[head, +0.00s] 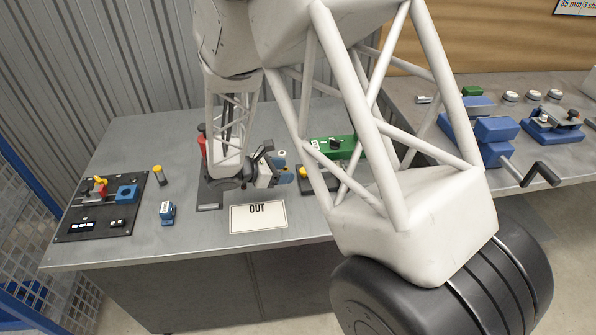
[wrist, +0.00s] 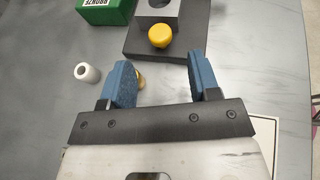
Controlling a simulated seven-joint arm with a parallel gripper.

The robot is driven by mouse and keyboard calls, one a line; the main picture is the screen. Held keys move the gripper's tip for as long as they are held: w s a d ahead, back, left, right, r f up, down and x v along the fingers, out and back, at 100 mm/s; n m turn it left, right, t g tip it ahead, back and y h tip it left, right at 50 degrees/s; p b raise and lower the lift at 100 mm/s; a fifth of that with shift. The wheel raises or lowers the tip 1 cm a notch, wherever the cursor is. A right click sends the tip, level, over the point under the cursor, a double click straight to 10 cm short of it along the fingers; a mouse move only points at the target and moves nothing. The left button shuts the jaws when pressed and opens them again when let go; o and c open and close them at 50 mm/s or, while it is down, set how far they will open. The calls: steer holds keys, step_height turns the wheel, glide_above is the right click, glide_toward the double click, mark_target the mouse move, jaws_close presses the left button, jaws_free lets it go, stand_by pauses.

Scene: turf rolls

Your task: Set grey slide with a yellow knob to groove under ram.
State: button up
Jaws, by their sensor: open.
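In the wrist view a yellow knob (wrist: 161,36) stands at the near end of a grey slide (wrist: 157,17) on a dark base plate (wrist: 195,45). The slide has a dark round opening, cut by the top edge. My gripper (wrist: 160,68) is open and empty, its blue fingers spread just short of the plate, with the knob ahead of the gap between them. In the head view the gripper (head: 279,172) hangs over the bench, left of the yellow knob (head: 303,172). My arm hides much of the plate there. I cannot make out the ram or its groove.
A green box marked BRONZE (wrist: 104,10) and a white cylinder (wrist: 88,73) stand left of the plate. A small yellow thing (wrist: 140,80) is partly hidden behind the left finger. The OUT sign (head: 258,217) lies in front. A black panel (head: 100,209) is at far left.

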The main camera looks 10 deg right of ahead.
mark_target(299, 179)
steer(key=shift+x, duration=2.7)
steer(key=shift+d, duration=0.1)
jaws_close()
